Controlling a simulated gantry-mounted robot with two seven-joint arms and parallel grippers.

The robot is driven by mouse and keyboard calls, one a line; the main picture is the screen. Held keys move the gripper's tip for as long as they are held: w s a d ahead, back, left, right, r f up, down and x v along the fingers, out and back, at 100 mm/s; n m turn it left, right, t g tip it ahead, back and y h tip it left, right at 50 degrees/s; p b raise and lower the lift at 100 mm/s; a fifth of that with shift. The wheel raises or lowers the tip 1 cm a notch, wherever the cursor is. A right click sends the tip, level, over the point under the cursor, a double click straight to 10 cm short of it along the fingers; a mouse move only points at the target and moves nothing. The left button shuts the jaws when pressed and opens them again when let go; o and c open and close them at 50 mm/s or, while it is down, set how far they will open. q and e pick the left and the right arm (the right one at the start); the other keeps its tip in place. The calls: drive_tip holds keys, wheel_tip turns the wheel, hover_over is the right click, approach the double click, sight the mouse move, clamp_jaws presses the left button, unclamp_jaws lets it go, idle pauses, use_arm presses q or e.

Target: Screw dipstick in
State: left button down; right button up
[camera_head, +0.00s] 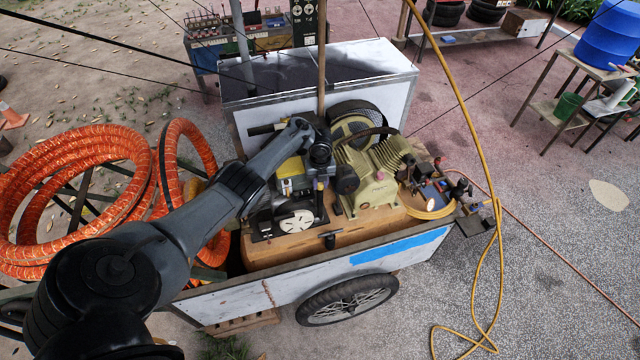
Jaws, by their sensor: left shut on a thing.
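My left arm reaches in from the lower left over the cart. My left gripper (322,182) points down beside the olive-green compressor (372,172), between it and the engine with the white round plate (296,221). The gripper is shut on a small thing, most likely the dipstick. That thing is too small and too hidden for me to tell its shape or whether it touches its hole. My right gripper is out of view.
The machines stand on the wooden bed of a white cart (290,282) with a spoked wheel (348,300). Orange hose coils (75,190) lie at left. A yellow hose (470,120) hangs at right. A pole (322,60) rises behind the gripper.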

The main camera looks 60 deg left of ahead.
use_arm(q)
drive_tip(key=shift+m, duration=0.4)
drive_tip(key=c, duration=0.8)
unclamp_jaws()
drive_tip(key=shift+o, duration=0.2)
drive_tip(key=shift+o, duration=1.4)
wheel_tip(320, 180, up, 3)
drive_tip(key=p, duration=0.3)
drive_tip(key=shift+r, duration=0.2)
drive_tip(key=shift+r+p, duration=1.2)
drive_tip(key=shift+r, duration=0.15)
